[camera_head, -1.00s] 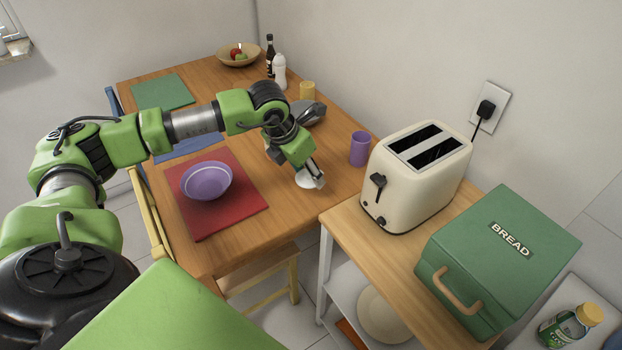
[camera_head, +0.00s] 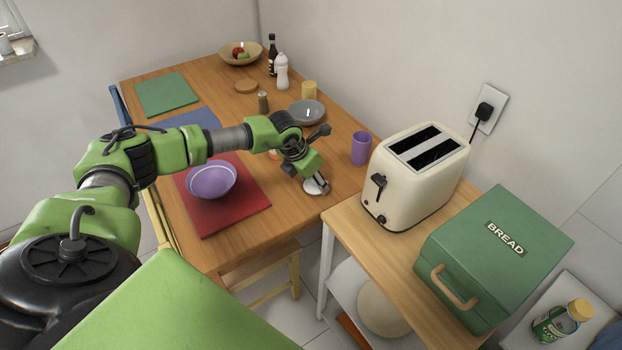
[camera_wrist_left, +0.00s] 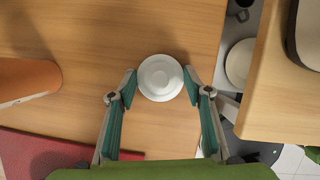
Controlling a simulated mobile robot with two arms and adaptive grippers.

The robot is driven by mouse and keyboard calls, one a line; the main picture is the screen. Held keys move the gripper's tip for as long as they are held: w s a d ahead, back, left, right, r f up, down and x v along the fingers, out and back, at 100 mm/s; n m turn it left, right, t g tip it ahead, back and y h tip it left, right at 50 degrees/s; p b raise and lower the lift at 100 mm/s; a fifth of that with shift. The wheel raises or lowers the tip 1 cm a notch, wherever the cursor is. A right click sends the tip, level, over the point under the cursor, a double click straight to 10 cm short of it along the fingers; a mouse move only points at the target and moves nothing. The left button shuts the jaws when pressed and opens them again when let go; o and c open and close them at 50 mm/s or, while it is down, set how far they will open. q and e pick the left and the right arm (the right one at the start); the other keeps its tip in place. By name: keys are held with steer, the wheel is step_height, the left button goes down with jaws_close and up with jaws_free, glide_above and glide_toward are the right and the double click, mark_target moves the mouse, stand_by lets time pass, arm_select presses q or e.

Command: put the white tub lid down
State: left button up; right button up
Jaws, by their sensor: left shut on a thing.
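The white tub lid (camera_head: 311,188) is a small round white disc over the wooden table near its right front edge. In the left wrist view the lid (camera_wrist_left: 160,78) lies between my two fingertips, its round face toward the camera. My left gripper (camera_head: 322,186) is shut on the lid and points down at the table. It also shows in the left wrist view (camera_wrist_left: 160,86). I cannot tell whether the lid touches the table top. My right gripper is not in view.
A purple bowl (camera_head: 210,180) sits on a red mat (camera_head: 242,212) to the left. A purple cup (camera_head: 360,148) and grey bowl (camera_head: 306,112) stand behind. A toaster (camera_head: 415,180) is on the side counter at right. An orange object (camera_wrist_left: 25,82) is left in the wrist view.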

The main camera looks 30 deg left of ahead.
arm_select(q)
steer(key=shift+f, duration=0.2)
steer(key=o, duration=0.7)
steer(key=shift+o, duration=0.4)
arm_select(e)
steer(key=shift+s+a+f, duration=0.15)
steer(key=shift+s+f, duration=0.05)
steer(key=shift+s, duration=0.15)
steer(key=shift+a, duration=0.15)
arm_select(q)
steer(key=shift+r, duration=0.25)
steer(key=b+v, duration=0.2)
steer(key=v, duration=1)
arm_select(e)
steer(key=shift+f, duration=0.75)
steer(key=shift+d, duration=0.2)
